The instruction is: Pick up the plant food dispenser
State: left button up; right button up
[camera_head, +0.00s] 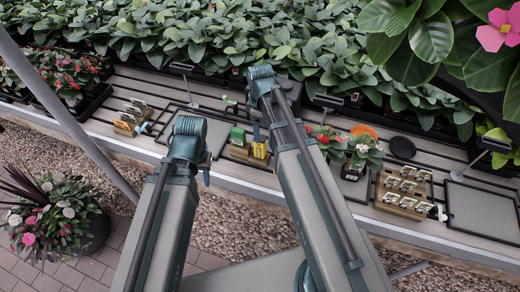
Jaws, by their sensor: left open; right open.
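A small green container (237,136) and a yellow one (260,151) stand side by side in a low wooden tray at the middle of the bench. Either could be the plant food dispenser; I cannot tell which. My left gripper (206,177) shows only as a small dark piece beside the arm's end, in front of the bench's near edge and left of the containers. My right gripper (257,132) is mostly hidden by its own arm, and a dark piece of it overlaps the yellow container in the picture. I see nothing held. Both are open.
The slatted bench (245,185) has leafy plants along its back. A wooden rack of cards (133,116) stands left, another card rack (403,190) right. Flowering pots (355,160), an orange disc (364,131) and a black disc (402,147) lie between. A flower pot (95,230) stands on the floor.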

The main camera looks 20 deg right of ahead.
aim_at(260, 149)
jog(key=shift+s+a+f+b, duration=0.1)
jog(key=shift+s+f+b, duration=0.05)
jog(key=shift+f+b, duration=2.5)
jog(key=shift+r, duration=0.1)
grip_shut()
